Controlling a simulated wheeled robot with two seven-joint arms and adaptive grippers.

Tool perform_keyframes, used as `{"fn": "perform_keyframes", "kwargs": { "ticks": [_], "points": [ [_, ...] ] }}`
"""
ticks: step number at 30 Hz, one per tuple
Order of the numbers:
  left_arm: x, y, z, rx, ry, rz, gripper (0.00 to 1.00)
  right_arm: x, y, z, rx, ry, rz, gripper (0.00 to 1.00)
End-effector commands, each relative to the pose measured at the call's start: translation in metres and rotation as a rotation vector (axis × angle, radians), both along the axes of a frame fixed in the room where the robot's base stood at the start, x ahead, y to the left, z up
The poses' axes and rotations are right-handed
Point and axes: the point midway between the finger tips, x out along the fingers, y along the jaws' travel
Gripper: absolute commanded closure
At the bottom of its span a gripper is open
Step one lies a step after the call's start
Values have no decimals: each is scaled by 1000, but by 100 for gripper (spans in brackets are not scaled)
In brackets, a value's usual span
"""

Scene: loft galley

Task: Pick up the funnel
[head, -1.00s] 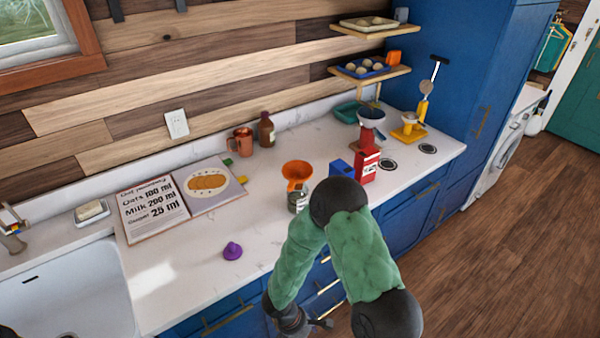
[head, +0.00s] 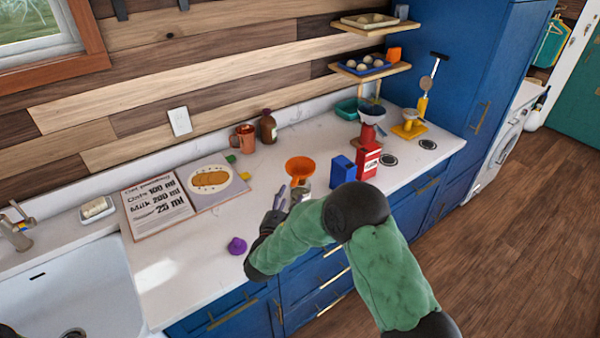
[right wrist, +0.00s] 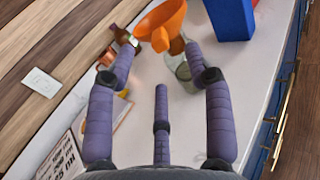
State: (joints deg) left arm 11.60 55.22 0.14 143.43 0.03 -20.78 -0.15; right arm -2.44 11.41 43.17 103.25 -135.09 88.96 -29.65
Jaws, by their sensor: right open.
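The orange funnel (head: 300,167) is on the white counter, wide mouth up, by a glass jar (head: 306,186). I cannot tell whether it rests in the jar or stands behind it. In the right wrist view the funnel (right wrist: 163,22) is at the top, beyond the fingers, and the jar (right wrist: 187,72) shows beside the right finger. My right gripper (head: 281,197) is open and empty, just left of the jar and in front of the funnel. It also shows in the right wrist view (right wrist: 158,50), its purple fingers spread. My left gripper is not in view.
A blue box (head: 342,171) and a red carton (head: 367,160) stand right of the funnel. A purple object (head: 237,245) lies at the front left. A copper mug (head: 245,138) and brown bottle (head: 268,127) stand behind. An open book (head: 155,208) lies left.

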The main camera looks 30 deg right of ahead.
Motion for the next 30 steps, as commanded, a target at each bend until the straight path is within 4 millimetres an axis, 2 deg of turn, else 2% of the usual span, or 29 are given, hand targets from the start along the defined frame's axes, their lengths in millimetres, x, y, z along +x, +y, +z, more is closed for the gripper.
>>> {"fn": "perform_keyframes", "kwargs": {
  "ticks": [3,11,18,29,30],
  "points": [
    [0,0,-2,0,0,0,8,13,-15,-1,2,-1,-4,48],
    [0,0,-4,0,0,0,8,30,-31,-3,1,1,-2,48],
    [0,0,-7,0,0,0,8,55,-53,-7,2,-1,-4,48],
    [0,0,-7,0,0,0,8,61,-60,-7,2,2,-1,48],
    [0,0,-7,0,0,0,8,61,-60,-7,2,2,-1,56]
  ]
}}
